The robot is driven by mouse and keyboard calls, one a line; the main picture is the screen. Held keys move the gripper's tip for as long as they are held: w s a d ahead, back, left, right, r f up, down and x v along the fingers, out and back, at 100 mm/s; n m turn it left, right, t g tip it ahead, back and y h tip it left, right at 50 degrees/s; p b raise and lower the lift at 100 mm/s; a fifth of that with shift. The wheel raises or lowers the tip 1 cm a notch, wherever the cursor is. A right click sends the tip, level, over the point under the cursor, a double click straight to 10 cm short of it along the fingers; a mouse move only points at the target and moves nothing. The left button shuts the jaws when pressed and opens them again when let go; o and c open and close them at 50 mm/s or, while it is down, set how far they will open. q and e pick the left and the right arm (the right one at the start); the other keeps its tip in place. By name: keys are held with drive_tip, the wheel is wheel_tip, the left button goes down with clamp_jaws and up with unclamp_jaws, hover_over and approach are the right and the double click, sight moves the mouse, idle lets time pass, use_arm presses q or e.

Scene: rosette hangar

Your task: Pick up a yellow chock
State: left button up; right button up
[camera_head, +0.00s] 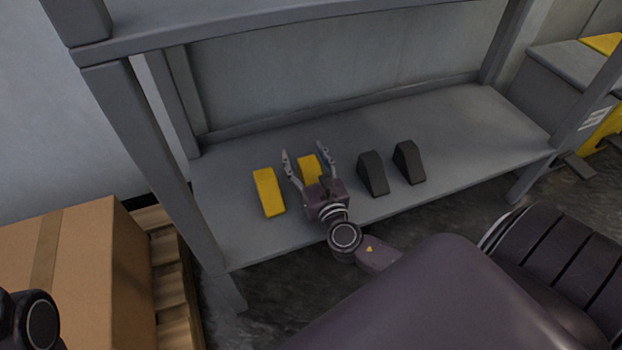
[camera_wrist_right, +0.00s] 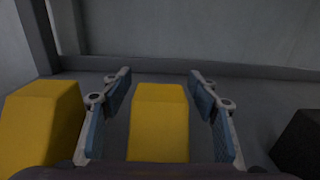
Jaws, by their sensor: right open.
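Two yellow chocks lie on the grey shelf board (camera_head: 460,130). One yellow chock (camera_head: 309,166) is between the fingers of my right gripper (camera_head: 305,151), partly hidden by the gripper's body. In the right wrist view this chock (camera_wrist_right: 159,125) sits centred between the two blue-padded fingers (camera_wrist_right: 160,76), with a gap on each side. The right gripper is open and holds nothing. The other yellow chock (camera_head: 268,192) lies just left of the gripper and also shows at the left of the wrist view (camera_wrist_right: 40,125). My left gripper is out of view.
Two black chocks (camera_head: 372,174) (camera_head: 409,162) stand on the shelf to the right of the gripper. Shelf posts (camera_head: 150,160) and an upper shelf edge (camera_head: 200,25) frame the space. A cardboard box (camera_head: 85,270) on a pallet stands at lower left. The shelf's right part is clear.

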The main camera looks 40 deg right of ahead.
drive_tip(key=shift+w, duration=0.15)
clamp_jaws()
idle(0.4)
